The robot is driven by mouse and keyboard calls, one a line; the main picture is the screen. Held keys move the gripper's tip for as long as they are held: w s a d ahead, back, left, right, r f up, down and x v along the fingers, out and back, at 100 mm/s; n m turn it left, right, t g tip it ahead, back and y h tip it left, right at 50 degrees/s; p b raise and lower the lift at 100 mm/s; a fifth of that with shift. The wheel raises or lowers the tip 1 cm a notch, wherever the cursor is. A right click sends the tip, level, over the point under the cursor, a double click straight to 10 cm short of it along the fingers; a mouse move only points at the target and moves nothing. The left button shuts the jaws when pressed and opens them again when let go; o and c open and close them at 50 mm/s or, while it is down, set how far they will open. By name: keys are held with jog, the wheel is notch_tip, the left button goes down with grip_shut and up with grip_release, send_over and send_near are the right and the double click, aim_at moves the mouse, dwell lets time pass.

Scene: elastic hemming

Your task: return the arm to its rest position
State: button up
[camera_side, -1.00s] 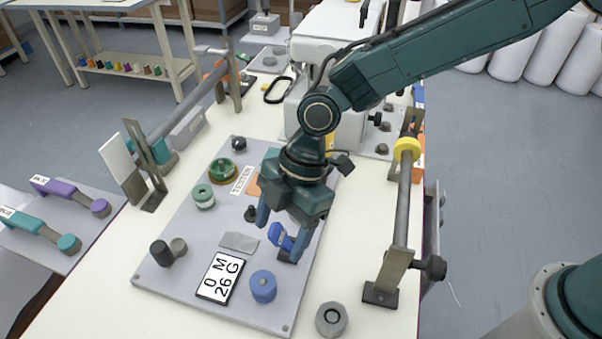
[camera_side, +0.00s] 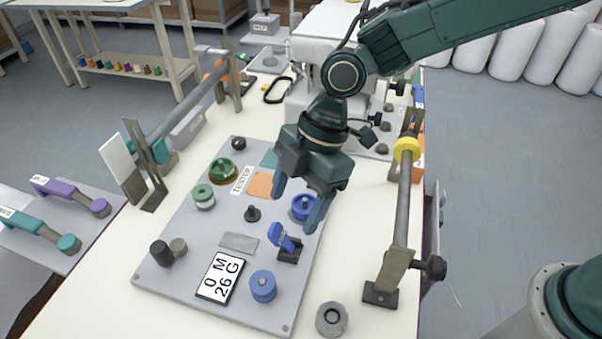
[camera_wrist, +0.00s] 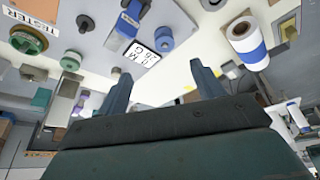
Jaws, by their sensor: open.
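My gripper (camera_side: 298,208) is open and empty above the right side of the grey tester board (camera_side: 180,235) in the side view. Its two fingers point down and are spread apart. A blue clip-like part (camera_side: 284,240) on a dark base stands on the board below the fingers. A blue spool (camera_side: 303,207) shows between and behind the fingers. In the wrist view my gripper's fingers (camera_wrist: 160,85) are apart with nothing between them. The black-and-white display (camera_wrist: 138,56) lies beyond them.
A bar with a yellow ring (camera_side: 406,150) stands on brackets at the table's right. A grey ring-shaped part (camera_side: 331,318) sits at the front. The white machine (camera_side: 325,60) stands behind my arm. A blue cylinder (camera_side: 262,286) and green-topped spools (camera_side: 203,196) stand on the board.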

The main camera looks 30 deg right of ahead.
jog(key=s+d+r+m+t+h, duration=0.1)
jog(key=s+d+r+m+t, duration=0.1)
jog(key=d+r+m, duration=0.55)
jog(key=s+d+r+m+t, duration=0.2)
jog(key=d+r, duration=0.3)
jog(key=d, duration=0.5)
jog(key=s+d+r+m+t+h, duration=0.1)
jog(key=s+d+m+t+h, duration=0.1)
jog(key=s+d+m, duration=0.8)
jog(key=s+d+h, duration=0.1)
jog(key=s+d, duration=0.2)
jog(key=d, duration=0.2)
jog(key=shift+s+r, duration=0.15)
jog(key=shift+s, duration=0.25)
